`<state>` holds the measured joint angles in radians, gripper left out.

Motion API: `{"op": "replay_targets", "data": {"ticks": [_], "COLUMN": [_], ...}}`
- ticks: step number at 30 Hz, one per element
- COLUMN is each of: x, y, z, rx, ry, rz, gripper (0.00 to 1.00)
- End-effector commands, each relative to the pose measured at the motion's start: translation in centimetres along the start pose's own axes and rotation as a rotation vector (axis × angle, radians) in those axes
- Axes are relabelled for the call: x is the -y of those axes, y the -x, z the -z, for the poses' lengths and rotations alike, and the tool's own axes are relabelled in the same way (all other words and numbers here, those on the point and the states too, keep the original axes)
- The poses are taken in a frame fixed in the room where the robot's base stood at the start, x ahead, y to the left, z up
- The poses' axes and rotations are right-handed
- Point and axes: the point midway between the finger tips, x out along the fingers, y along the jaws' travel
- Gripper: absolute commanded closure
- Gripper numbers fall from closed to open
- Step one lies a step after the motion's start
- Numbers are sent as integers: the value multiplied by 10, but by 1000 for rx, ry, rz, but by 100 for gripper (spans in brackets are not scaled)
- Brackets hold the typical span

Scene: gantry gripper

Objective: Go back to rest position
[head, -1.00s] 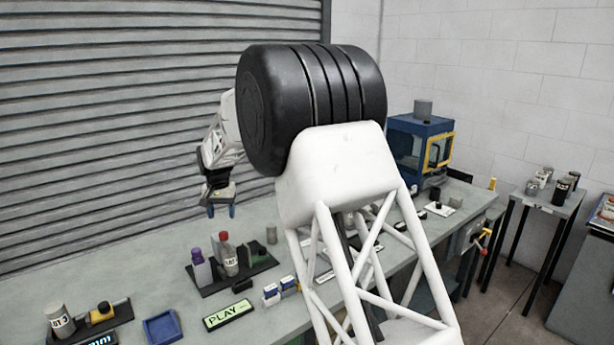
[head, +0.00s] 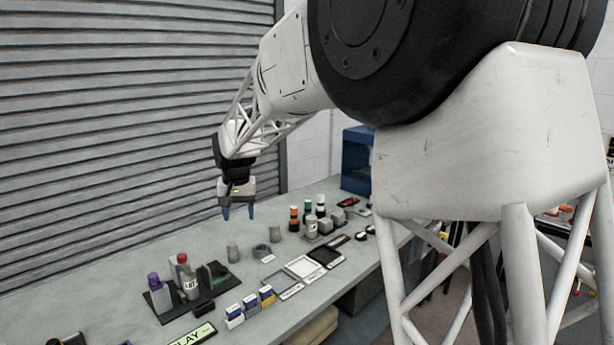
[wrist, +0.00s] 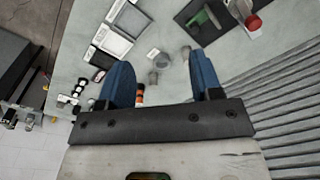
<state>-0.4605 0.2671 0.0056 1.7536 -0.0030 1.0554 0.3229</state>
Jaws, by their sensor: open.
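My gripper (head: 238,212) hangs above the back part of the workbench in the head view, with its blue fingers pointing down. The fingers are apart and nothing is between them. In the wrist view the two blue fingers of my gripper (wrist: 162,85) also stand apart, with the bench top well below them. My white arm links cross the upper right of the head view and hide part of the bench and room.
The grey bench (head: 100,285) holds a dark rack (head: 208,293) with bottles, small blue-and-white boxes (head: 251,304), trays (head: 305,267) and several small containers (head: 310,228). A blue machine (head: 357,160) stands at the far end. A ribbed shutter (head: 120,130) runs behind the bench.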

Motion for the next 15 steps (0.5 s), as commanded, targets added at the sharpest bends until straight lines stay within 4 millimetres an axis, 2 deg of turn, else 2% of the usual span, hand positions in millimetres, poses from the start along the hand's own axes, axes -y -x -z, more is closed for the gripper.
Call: {"op": "replay_targets", "data": {"ticks": [3, 15], "x": [-28, -109], "y": [15, 48], "z": [-20, -91], "rx": [-10, -41], "ry": [-10, -38], "rz": [1, 2], "gripper": [41, 41]}}
